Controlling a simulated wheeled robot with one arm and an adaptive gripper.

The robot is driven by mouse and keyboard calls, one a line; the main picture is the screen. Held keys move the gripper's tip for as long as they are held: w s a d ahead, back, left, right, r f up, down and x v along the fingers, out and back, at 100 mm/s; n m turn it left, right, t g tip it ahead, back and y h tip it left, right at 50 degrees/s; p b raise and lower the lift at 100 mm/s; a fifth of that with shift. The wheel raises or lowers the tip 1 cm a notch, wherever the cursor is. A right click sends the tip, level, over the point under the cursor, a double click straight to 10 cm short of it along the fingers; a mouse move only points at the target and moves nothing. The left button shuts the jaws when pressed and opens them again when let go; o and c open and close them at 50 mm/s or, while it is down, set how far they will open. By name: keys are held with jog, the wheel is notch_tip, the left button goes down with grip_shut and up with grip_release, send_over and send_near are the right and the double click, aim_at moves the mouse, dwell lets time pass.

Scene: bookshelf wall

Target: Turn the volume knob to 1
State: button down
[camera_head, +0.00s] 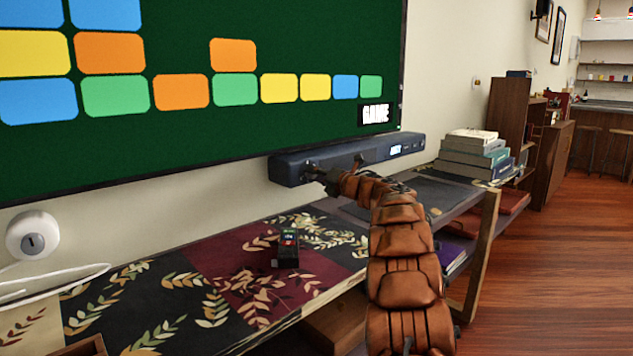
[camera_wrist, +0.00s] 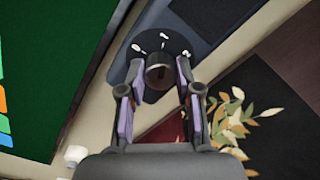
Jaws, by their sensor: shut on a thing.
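The volume knob (camera_wrist: 158,74) is a dark round knob with a notch, on a black dial plate with several white marks. It sits on the dark blue-grey soundbar (camera_head: 375,149) under the wall screen. My gripper (camera_wrist: 160,66) has one finger on each side of the knob and is shut on it. In the head view my gripper (camera_head: 313,173) reaches the left part of the soundbar front and hides the knob. The marks are too small to read. A small lit display (camera_head: 396,149) shows on the soundbar's right part.
A patterned shelf top (camera_head: 205,262) runs below the soundbar, with a small black device (camera_head: 288,247) on it. A stack of books (camera_head: 470,150) stands right of the soundbar. A white round device (camera_head: 33,236) is at the left wall. Wooden floor is clear at right.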

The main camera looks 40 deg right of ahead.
jog(key=shift+f+n, duration=0.1)
jog(key=shift+n, duration=0.2)
jog(key=c, duration=0.8)
grip_release()
jog(key=s, duration=1.2)
jog(key=shift+a, duration=0.15)
